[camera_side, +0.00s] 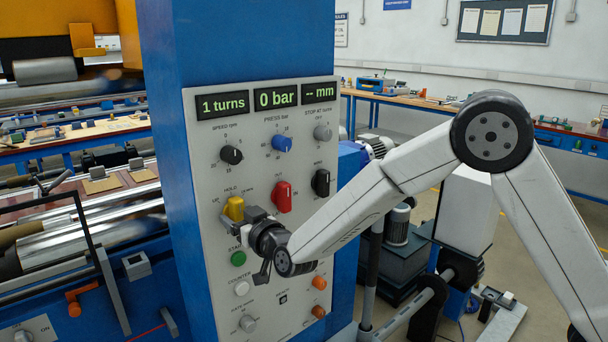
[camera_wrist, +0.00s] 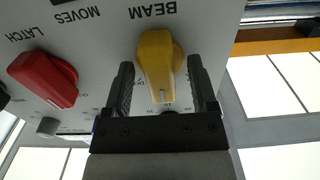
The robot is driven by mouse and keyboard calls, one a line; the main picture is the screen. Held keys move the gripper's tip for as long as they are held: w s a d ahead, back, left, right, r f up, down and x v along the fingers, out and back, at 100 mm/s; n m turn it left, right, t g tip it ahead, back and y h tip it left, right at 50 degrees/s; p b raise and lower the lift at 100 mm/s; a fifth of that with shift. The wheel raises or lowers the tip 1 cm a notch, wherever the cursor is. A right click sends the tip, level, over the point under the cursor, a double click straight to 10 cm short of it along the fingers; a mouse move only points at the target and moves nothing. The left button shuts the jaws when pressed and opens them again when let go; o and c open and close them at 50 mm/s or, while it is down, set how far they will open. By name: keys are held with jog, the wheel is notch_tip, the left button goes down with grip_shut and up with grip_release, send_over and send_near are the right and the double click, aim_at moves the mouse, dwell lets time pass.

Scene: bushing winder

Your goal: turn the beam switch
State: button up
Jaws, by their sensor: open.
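The beam switch (camera_wrist: 160,66) is a yellow knob under the upside-down label BEAM in the wrist view. In the side view the yellow knob (camera_side: 233,207) sits on the grey panel (camera_side: 207,170), below the black speed dial. My gripper (camera_wrist: 160,64) is open, with one finger on each side of the knob. In the wrist view a narrow gap shows between the knob and each finger. The knob's pointer end faces my gripper's palm. In the side view my gripper (camera_side: 249,212) is at the knob and hides part of the panel below it.
A red latch knob (camera_side: 282,197) is close to the right of the yellow one in the side view, with a black knob (camera_side: 320,182) beyond it. A green button (camera_side: 238,258) and a white button (camera_side: 242,288) are below. Displays (camera_side: 276,98) read "1 turns" and "0 bar".

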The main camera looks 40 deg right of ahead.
jog(key=s, duration=0.8)
dwell(0.4)
dwell(0.4)
jog(key=s+d+f+g, duration=0.6)
jog(key=s+d+g, duration=0.1)
jog(key=s, duration=0.4)
jog(key=s+d+f+g, duration=0.7)
jog(key=s+d+g, duration=0.1)
jog(key=s, duration=0.3)
jog(key=shift+s, duration=0.35)
jog(key=shift+w, duration=0.1)
